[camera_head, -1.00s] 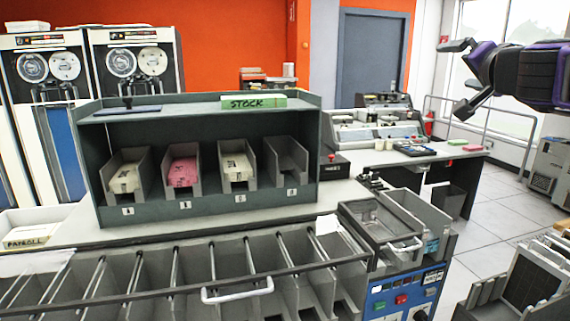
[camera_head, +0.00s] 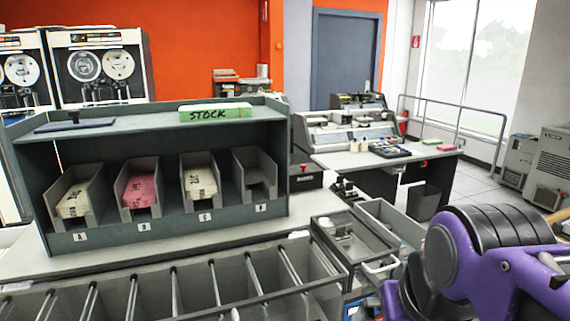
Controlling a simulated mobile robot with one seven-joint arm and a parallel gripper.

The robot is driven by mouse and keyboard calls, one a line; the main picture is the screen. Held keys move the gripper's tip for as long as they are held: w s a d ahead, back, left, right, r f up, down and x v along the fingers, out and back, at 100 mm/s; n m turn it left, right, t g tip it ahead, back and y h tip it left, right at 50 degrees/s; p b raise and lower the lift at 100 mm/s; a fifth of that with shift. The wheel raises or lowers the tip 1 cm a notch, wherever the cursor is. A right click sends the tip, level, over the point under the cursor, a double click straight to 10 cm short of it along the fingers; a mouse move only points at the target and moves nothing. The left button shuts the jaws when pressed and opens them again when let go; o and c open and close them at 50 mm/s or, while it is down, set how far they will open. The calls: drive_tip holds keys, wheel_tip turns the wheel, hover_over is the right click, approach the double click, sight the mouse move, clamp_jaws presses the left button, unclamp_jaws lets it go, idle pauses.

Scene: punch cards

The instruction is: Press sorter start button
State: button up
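The sorter's row of grey pockets (camera_head: 205,290) runs along the lower left, with a grey feed hopper (camera_head: 345,240) at its right end. Only a sliver of the sorter's control panel (camera_head: 352,309) shows at the bottom edge, below the hopper. I cannot make out the start button; the rest of the panel is below the frame or behind my arm. My purple and black arm fills the lower right corner. My gripper is out of view, so its fingers and distance to the panel cannot be seen.
A dark green shelf (camera_head: 140,119) with card trays and a green STOCK box (camera_head: 215,113) stands behind the pockets. A second desk machine (camera_head: 340,132) stands farther back. Open floor (camera_head: 480,190) lies at the right.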

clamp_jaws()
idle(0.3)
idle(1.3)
